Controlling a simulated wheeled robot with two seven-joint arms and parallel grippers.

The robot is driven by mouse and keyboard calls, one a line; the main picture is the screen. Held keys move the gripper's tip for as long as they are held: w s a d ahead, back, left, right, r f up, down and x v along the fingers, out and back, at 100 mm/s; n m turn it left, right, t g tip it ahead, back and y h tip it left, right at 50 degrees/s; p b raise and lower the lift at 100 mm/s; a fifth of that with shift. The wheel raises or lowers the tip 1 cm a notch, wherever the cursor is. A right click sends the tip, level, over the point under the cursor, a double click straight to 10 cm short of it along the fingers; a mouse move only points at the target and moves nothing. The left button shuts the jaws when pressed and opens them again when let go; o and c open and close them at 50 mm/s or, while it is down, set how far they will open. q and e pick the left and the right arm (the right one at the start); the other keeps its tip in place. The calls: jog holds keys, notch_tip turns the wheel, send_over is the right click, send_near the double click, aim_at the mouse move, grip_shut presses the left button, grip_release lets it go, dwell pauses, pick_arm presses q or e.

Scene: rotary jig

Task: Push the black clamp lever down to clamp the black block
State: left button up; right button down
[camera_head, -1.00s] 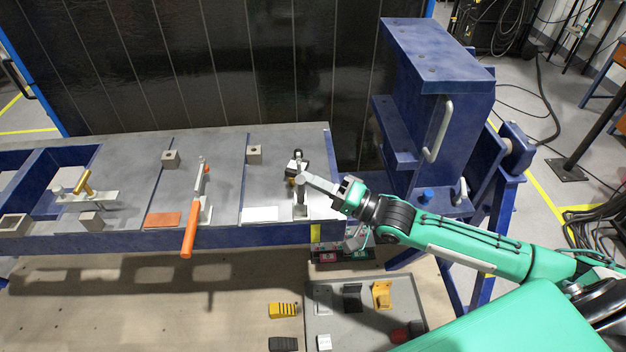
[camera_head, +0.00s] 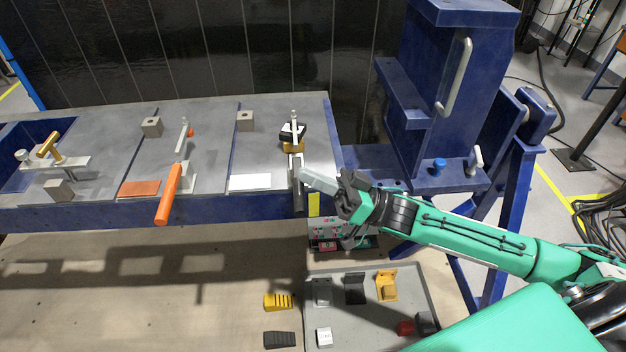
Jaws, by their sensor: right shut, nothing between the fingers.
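The black clamp lever (camera_head: 298,198) is at the right end of the blue-framed table and points toward the front edge. Behind it, the black block (camera_head: 290,134) sits near a yellow piece (camera_head: 293,147), with a pale upright bar (camera_head: 294,118) of the clamp beside it. I cannot tell whether the clamp presses on the block. My right gripper (camera_head: 304,174) is shut and empty, its fingertips right beside the lever's upper part; contact is unclear. It partly hides the lever. My left gripper is not in view.
An orange-handled clamp (camera_head: 169,195) and a yellow-handled clamp (camera_head: 47,146) stand to the left. A large blue fixture (camera_head: 460,100) with a pale handle rises on the right. A grey tray (camera_head: 350,330) with several small parts lies below the front edge.

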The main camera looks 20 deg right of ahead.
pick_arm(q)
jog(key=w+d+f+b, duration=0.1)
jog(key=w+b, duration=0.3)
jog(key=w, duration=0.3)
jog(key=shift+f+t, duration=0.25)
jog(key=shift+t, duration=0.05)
pick_arm(e)
jog(key=shift+s+a+f+n+g+y, duration=0.1)
jog(key=shift+f+n+g+y, duration=0.2)
jog(key=shift+f+n+g, duration=0.55)
jog(key=shift+s+d+f+n+g+y, duration=0.1)
jog(key=shift+s+f+n+g+y, duration=0.2)
jog(key=shift+n, duration=0.9)
jog(key=shift+w+a+f+n+g+y, duration=0.1)
jog(key=shift+f+n+g+y, duration=0.25)
jog(key=shift+n+g, duration=0.55)
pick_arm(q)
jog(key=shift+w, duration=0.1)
